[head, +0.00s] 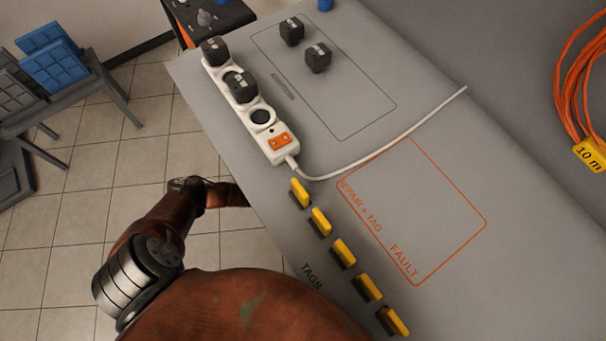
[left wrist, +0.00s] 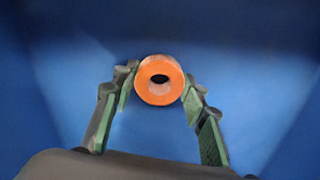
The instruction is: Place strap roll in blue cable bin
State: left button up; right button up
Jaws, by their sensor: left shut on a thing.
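In the left wrist view an orange strap roll (left wrist: 160,98) with a dark centre hole sits between the fingertips of my left gripper (left wrist: 160,76), which is shut on it. Blue walls of the blue cable bin (left wrist: 265,75) fill the view around the roll and fingers. I cannot tell whether the roll touches the bin's floor. In the head view an arm of mine reaches down past the table's left edge; its gripper, the roll and the bin are hidden there. My right gripper is in neither view.
The grey table (head: 440,130) holds a white power strip (head: 273,155) with black plugs, two loose black plugs (head: 318,58), and several yellow tags (head: 343,253). An orange cable coil (head: 572,85) is at the right. A grey rack with blue panels (head: 53,65) stands at the left.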

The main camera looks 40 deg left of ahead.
pick_arm(q)
jog(key=shift+r, duration=0.2)
jog(key=shift+f, duration=0.15)
jog(key=o, duration=1)
jog(key=shift+o, duration=0.2)
